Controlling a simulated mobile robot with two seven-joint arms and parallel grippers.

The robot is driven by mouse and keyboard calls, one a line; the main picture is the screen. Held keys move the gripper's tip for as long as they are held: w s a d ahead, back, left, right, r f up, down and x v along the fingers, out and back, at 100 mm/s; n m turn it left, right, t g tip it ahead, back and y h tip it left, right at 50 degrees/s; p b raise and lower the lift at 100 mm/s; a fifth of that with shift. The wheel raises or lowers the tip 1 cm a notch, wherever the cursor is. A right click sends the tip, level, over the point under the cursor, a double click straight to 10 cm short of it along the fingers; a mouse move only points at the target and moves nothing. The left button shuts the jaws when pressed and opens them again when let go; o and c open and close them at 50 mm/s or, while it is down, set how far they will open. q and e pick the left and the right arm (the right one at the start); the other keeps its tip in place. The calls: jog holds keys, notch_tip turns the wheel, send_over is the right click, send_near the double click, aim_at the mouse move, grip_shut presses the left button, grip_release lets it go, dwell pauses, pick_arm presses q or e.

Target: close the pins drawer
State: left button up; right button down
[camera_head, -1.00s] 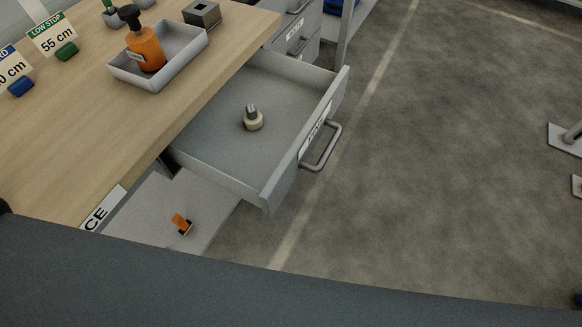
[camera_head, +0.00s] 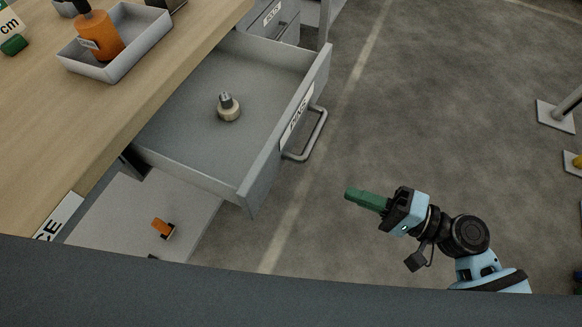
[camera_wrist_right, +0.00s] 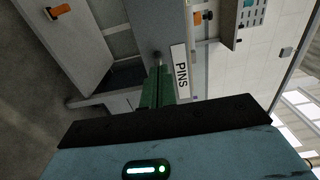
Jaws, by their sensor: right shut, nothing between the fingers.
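The pins drawer (camera_head: 180,146) is pulled out from under the wooden bench, its front facing right with a PINS label (camera_head: 297,117) and a grey bar handle (camera_head: 311,140). A small metal-and-cream pin (camera_head: 228,107) stands inside the drawer. My right gripper (camera_head: 350,194) has green fingers, shut and empty, to the right of the drawer front and apart from the handle. In the right wrist view the green fingers (camera_wrist_right: 157,88) point toward the drawer front, whose PINS label (camera_wrist_right: 181,72) shows beside them. My left gripper is not in view.
The wooden bench (camera_head: 120,110) carries a grey tray (camera_head: 150,45) holding an orange bottle (camera_head: 98,36). Another labelled drawer (camera_head: 268,22) lies behind the open one. A low shelf below holds an orange item (camera_head: 162,228). Open floor lies to the right.

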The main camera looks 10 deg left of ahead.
jog(key=p, duration=0.2)
send_near(275, 165)
jog(key=x, duration=0.5)
jog(key=shift+w+a, duration=0.15)
jog(key=shift+a, duration=0.05)
jog(key=shift+w+a+f, duration=0.1)
jog(key=shift+w+a, duration=0.05)
jog(key=shift+a, duration=0.4)
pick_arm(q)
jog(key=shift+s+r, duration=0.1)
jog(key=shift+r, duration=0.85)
pick_arm(e)
jog(key=shift+a, duration=0.15)
